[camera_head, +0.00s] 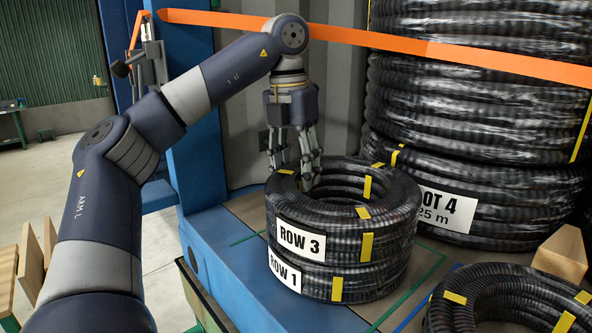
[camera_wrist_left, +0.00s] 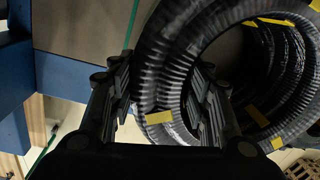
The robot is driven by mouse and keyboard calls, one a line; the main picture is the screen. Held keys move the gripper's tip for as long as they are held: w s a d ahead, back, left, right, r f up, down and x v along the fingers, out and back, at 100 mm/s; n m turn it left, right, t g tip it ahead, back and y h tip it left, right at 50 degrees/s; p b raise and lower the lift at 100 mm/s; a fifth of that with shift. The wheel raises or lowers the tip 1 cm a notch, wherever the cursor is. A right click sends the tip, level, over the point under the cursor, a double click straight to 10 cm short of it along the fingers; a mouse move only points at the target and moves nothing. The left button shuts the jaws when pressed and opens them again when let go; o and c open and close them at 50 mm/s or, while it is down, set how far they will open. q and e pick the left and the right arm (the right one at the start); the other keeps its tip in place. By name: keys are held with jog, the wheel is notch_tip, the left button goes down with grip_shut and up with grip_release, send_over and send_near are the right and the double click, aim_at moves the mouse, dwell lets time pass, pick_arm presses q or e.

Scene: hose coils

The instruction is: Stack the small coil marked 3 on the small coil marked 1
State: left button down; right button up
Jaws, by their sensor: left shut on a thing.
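The small black coil labelled ROW 3 (camera_head: 302,238) lies on top of the small coil labelled ROW 1 (camera_head: 284,271), roughly lined up with it. Both carry yellow tape bands. My left gripper (camera_head: 295,182) comes down from above at the coil's far left side. It is shut on the wall of the ROW 3 coil, one finger outside and one inside the ring. In the left wrist view the coil wall (camera_wrist_left: 160,80) passes between the fingers (camera_wrist_left: 160,105). The contact between the two coils' far sides is hidden. My right gripper is not in view.
A tall stack of large black coils labelled LOT 4 (camera_head: 445,212) stands behind at the right. Another small coil (camera_head: 500,300) lies at the front right near a wooden block (camera_head: 562,255). An orange strap (camera_head: 400,45) crosses behind my arm. The blue platform edge (camera_head: 250,300) runs along the left.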

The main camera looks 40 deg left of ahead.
pick_arm(q)
jog(key=c, duration=0.8)
grip_release()
jog(key=shift+o, duration=0.2)
jog(key=shift+s+d, duration=0.1)
jog(key=shift+f, duration=0.1)
